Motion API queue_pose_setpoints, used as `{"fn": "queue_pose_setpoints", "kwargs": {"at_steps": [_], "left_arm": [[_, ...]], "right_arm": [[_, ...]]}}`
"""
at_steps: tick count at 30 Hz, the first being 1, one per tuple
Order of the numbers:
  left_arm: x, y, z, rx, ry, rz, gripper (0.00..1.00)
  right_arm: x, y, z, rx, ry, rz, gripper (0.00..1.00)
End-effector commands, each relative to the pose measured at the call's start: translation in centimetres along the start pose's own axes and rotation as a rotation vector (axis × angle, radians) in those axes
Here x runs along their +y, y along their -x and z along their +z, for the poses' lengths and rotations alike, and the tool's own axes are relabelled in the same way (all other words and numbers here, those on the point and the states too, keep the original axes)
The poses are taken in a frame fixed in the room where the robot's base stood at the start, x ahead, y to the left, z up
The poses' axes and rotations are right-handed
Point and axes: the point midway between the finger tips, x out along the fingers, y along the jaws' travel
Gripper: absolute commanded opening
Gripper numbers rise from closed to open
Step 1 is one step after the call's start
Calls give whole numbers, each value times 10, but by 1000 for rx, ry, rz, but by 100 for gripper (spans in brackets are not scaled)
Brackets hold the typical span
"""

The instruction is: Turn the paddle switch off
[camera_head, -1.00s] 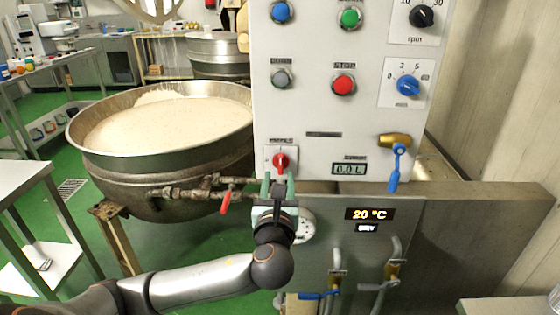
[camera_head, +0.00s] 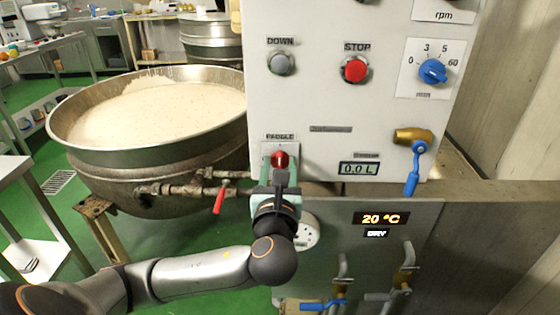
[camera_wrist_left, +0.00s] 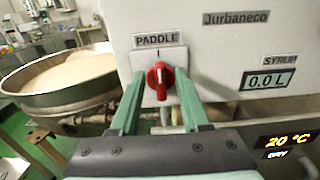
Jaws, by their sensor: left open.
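The red paddle switch (camera_head: 280,160) is a rotary knob on a small plate under the PADDLE label, low on the left of the white control panel. It also shows in the left wrist view (camera_wrist_left: 159,79), with its grip close to upright and a tick mark above it. My left gripper (camera_head: 280,166) is in front of the knob with its green fingers pointing at the panel. In the left wrist view the open fingers (camera_wrist_left: 160,94) stand one on each side of the knob, apart from it. My right gripper is not in view.
The large kettle (camera_head: 75,135) of pale mass stands left of the panel, with a red-handled valve (camera_head: 219,201) beside my gripper. A blue-handled brass tap (camera_head: 412,170), a 0.0 L display (camera_head: 359,168) and the red stop button (camera_head: 355,69) are to the right.

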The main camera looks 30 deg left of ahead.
Motion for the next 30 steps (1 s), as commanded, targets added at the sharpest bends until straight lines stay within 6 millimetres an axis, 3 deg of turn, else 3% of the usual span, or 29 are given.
{"fn": "queue_pose_setpoints", "kwargs": {"at_steps": [12,24,30], "left_arm": [[0,2,0,0,1,1,45],[0,2,0,0,1,1,0],[0,2,0,0,1,1,0]], "right_arm": [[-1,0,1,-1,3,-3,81],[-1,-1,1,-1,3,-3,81],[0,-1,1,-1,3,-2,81]]}}
